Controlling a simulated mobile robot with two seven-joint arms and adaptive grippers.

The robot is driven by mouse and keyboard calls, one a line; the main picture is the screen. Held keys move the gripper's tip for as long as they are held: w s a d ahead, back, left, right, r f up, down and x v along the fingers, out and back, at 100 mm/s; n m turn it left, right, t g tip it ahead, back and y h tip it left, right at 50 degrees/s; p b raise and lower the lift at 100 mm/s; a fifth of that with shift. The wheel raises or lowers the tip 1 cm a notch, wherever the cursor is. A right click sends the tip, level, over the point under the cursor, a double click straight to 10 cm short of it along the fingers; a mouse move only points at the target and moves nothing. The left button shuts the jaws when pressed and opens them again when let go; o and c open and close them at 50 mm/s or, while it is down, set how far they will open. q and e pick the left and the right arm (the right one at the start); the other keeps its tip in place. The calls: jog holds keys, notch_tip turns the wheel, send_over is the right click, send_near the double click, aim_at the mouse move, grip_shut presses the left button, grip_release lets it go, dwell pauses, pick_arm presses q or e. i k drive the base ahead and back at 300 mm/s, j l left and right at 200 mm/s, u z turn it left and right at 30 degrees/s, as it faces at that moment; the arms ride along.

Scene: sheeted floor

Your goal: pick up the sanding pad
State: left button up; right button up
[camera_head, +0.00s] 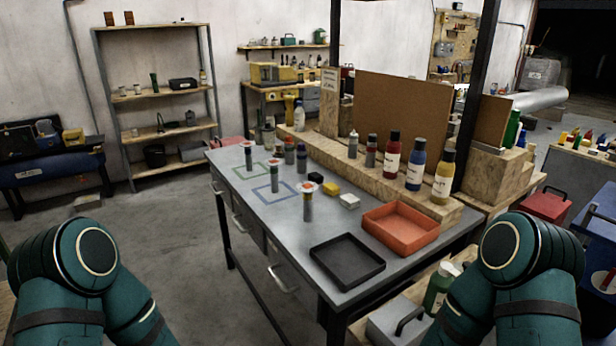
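No object is clearly recognisable as the sanding pad at this size. Two small blocks lie side by side near the middle of the grey workbench (281,228): a yellow-and-dark one (330,189) and a white one (349,202). I cannot tell whether either is the pad. Parts of both my green arms show at the lower left and lower right, short of the bench top. Neither gripper is in view.
A black tray (347,283) and an orange tray (400,250) stand at the bench's near end. Several upright tube-like items, one at the front (308,203), stand near blue and green outlined squares. Bottles (415,166) line a wooden ledge behind.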

aim_at(314, 177)
jog(key=i+j, duration=0.2)
jog(key=j, duration=0.15)
jog(key=i+j, duration=0.15)
jog(key=j, duration=0.25)
jog(key=i+j+z, duration=0.1)
jog(key=j, duration=0.25)
jog(key=i+j, duration=0.25)
jog(key=j, duration=0.15)
jog(key=i+j+z, duration=0.1)
jog(key=j, duration=0.25)
jog(key=i, duration=0.05)
